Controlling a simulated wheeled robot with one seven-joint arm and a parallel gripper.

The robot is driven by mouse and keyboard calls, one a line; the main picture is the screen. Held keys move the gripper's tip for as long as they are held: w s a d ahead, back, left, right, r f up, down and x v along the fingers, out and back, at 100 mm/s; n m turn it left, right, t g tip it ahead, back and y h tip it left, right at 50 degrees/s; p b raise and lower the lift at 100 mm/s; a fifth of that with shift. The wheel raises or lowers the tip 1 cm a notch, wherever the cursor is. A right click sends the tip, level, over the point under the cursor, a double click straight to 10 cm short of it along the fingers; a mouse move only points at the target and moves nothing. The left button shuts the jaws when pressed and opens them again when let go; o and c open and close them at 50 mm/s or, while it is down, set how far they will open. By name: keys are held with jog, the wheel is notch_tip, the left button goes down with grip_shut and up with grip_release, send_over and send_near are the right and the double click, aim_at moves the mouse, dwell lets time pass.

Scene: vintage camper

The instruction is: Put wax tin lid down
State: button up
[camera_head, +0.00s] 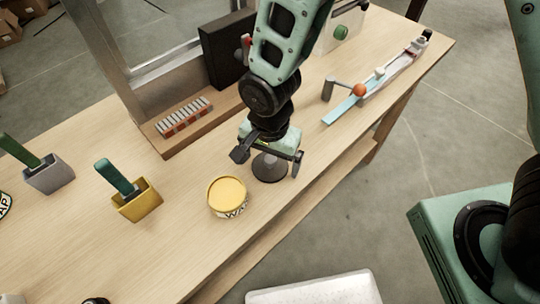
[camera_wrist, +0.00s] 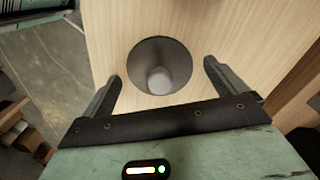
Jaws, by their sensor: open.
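The wax tin (camera_head: 230,212) stands on the wooden bench, its round top showing yellow wax. A dark grey round lid with a central knob (camera_head: 270,170) appears to lie on the bench just right of the tin. In the wrist view the lid (camera_wrist: 140,60) shows as a grey disc with its pale knob pointing toward the camera. My gripper (camera_head: 268,160) is over the lid, with its fingers spread apart on either side of it. In the wrist view both fingers of my gripper (camera_wrist: 162,74) are clear of the knob, and nothing is between them but open space.
A yellow holder (camera_head: 143,204) and a grey holder (camera_head: 52,178), each with a green-handled tool, stand to the left. The bench's front edge is close to the lid.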

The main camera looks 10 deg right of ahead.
aim_at(270, 158)
notch_tip(270, 158, up, 12)
jog(key=s+d+r+n, duration=0.5)
jog(key=s+d+n, duration=0.3)
jog(key=s+n, duration=0.3)
jog(key=shift+r+n+y+b, duration=0.15)
jog(key=shift+n+y+b, duration=0.2)
jog(key=shift+n, duration=1.35)
jog(key=shift+s, duration=0.1)
